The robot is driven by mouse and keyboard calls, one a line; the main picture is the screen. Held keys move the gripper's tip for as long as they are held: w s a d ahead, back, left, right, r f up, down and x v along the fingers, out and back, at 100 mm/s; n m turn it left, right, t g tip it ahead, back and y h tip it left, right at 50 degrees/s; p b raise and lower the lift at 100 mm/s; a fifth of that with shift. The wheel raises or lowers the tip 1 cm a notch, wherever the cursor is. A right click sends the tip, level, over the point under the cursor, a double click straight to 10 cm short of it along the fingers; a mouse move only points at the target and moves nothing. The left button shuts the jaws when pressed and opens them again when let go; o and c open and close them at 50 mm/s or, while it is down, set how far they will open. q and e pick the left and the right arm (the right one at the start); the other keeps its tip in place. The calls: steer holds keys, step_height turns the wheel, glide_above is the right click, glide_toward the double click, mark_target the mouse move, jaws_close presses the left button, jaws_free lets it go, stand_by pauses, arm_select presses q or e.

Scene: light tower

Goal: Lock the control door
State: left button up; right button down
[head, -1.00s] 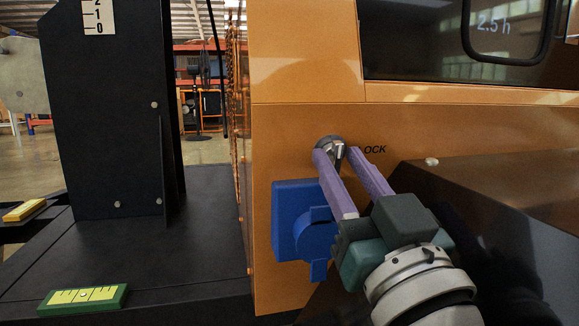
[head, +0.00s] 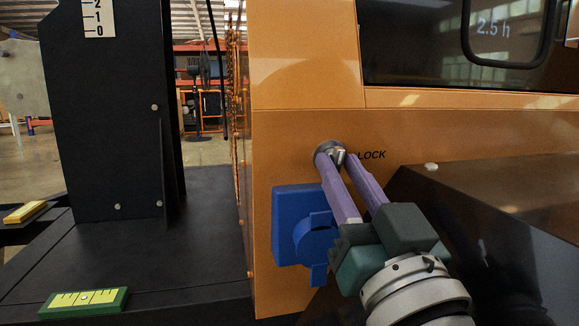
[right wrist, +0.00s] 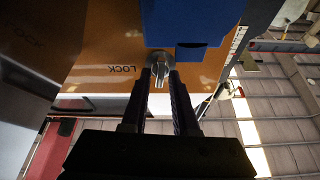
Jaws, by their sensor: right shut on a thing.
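The control door (head: 300,135) is an orange panel on the light tower, with the word LOCK printed on it. A round metal lock with a small key-like tab (head: 329,152) sits just left of that word. My right gripper (head: 344,162) is shut on the lock's tab, its two purple fingers on either side of it. The right wrist view also shows the lock (right wrist: 160,68) between the fingertips. A blue latch handle (head: 296,222) is mounted on the door below the lock, partly behind my right gripper. My left gripper is not in view.
A dark sloping cover (head: 480,220) lies right of the door, under a dark window (head: 430,45). A black upright plate (head: 105,120) stands at left on a black deck. A green and yellow level (head: 84,299) lies at the deck's front.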

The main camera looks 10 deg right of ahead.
steer(key=m+p, duration=0.1)
steer(key=m, duration=0.1)
steer(key=m+h+p, duration=0.1)
steer(key=m, duration=0.2)
steer(key=shift+r+h, duration=0.15)
steer(key=shift+h, duration=0.15)
steer(key=m+h+p, duration=0.1)
steer(key=m+p, duration=0.1)
steer(key=m, duration=0.3)
steer(key=shift+m+g, duration=0.3)
steer(key=shift+g, duration=0.1)
steer(key=m+p, duration=0.1)
steer(key=m, duration=0.3)
steer(key=shift+m+g+h+p, duration=0.35)
steer(key=shift+m+g+h, duration=0.05)
steer(key=shift+m+g+p, duration=0.3)
steer(key=shift+m+p, duration=0.15)
steer(key=shift+m, duration=1.45)
steer(key=c, duration=0.9)
jaws_free()
steer(key=p+v, duration=0.1)
steer(key=v, duration=0.9)
steer(key=shift+p, duration=0.35)
